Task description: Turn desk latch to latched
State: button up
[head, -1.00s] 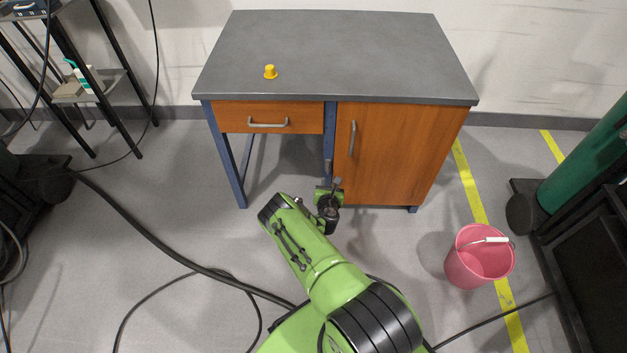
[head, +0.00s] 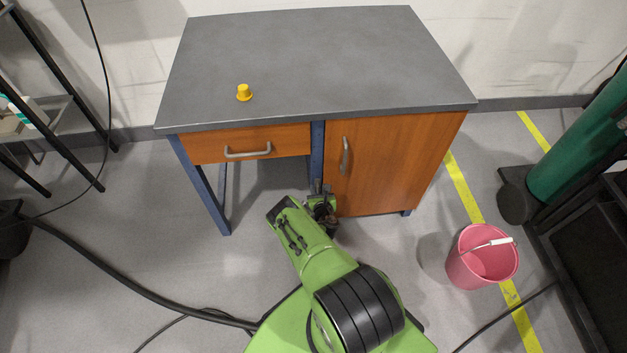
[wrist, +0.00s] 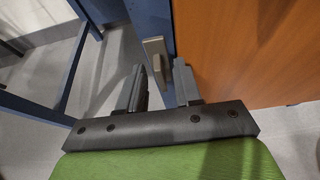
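The desk latch (wrist: 154,48) is a small grey-beige tab on the blue desk post (wrist: 150,18), beside the orange cabinet door (wrist: 240,50). In the wrist view it looks roughly upright, slightly tilted. My gripper (wrist: 160,72) is open, with one dark finger on each side of the latch's lower end. I cannot tell whether either finger touches it. In the head view my gripper (head: 321,193) is low in front of the desk (head: 300,60), at the post by the door, and I cannot make out the latch there.
A yellow knob-like piece (head: 244,92) stands on the desk top. A drawer (head: 280,142) is shut at the left. A pink bucket (head: 481,262) stands on the floor at the right. Black cables (head: 120,285) cross the floor at the left.

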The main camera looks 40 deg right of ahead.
jog(key=shift+w, duration=0.1)
grip_shut()
jog(key=shift+d+m, duration=0.1)
jog(key=shift+m, duration=0.2)
jog(key=shift+s+d+f+m+t+y, duration=0.15)
jog(key=shift+m+t+y, duration=0.4)
jog(key=shift+m, duration=0.55)
jog(key=shift+s+d+r+m+t+y, duration=0.1)
jog(key=shift+m+t+y, duration=0.45)
jog(key=shift+m, duration=0.55)
